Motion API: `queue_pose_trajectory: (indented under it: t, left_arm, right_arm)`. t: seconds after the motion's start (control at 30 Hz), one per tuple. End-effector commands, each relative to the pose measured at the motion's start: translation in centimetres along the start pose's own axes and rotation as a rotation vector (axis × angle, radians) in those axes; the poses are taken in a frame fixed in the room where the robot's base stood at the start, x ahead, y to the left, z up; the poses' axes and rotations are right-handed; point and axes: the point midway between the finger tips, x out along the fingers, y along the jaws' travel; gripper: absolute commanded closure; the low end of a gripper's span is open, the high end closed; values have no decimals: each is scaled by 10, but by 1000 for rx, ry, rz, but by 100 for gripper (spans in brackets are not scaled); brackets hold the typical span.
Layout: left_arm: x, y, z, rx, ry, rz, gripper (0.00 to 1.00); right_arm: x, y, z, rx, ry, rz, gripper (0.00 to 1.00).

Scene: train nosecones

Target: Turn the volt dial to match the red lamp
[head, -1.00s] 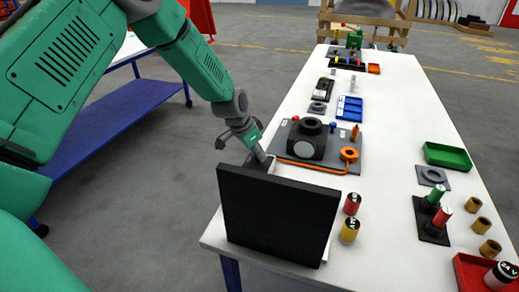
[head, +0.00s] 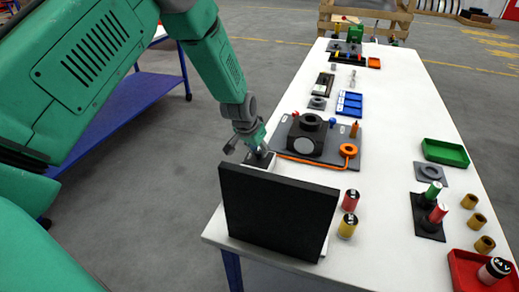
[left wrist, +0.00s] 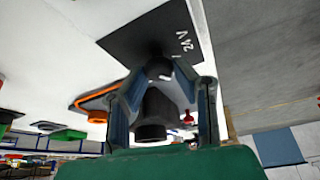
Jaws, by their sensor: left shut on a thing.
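A black panel (head: 275,210) stands upright at the near left end of the white table, its back towards the head camera. In the left wrist view, a dark plate (left wrist: 135,42) carries a white "24 V" mark, and the volt dial (left wrist: 158,66) is a small dark knob on it. My left gripper (head: 260,157) is behind the panel's top edge in the head view. Its fingers are on both sides of the dial in the left wrist view (left wrist: 162,75), shut on it. The dial's pointer is unclear. I cannot identify a lit red lamp; the panel's face is hidden in the head view.
Just beyond the panel, a grey plate (head: 345,140) holds a black block (head: 308,137) and an orange ring (head: 348,150). A red can (head: 350,200) and a yellow can (head: 347,226) stand right of the panel.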

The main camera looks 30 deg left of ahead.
Motion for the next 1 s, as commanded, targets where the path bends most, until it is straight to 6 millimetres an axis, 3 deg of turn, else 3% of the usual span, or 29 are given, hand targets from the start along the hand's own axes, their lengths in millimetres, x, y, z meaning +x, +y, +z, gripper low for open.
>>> queue_pose_trajectory:
  t: [0.03, 0.17, 0.2, 0.23, 0.67, 1.0]
  left_arm:
    - [4, 0, 11, -1, -26, 3, 100]
    - [4, 0, 11, -1, -26, 3, 100]
    - [4, 0, 11, -1, -25, 3, 65]
    - [4, 0, 11, 0, -24, 3, 56]
    - [-7, 1, 4, 1, -10, 3, 56]
    - [-75, 0, 3, 0, -10, 3, 56]
  right_arm:
    - [0, 0, 0, 0, 0, 0, 100]
    - [0, 0, 0, 0, 0, 0, 100]
    - [0, 0, 0, 0, 0, 0, 100]
    - [0, 0, 0, 0, 0, 0, 100]
    - [-1, 0, 3, 0, 2, 0, 100]
    - [-1, 0, 3, 0, 3, 0, 100]
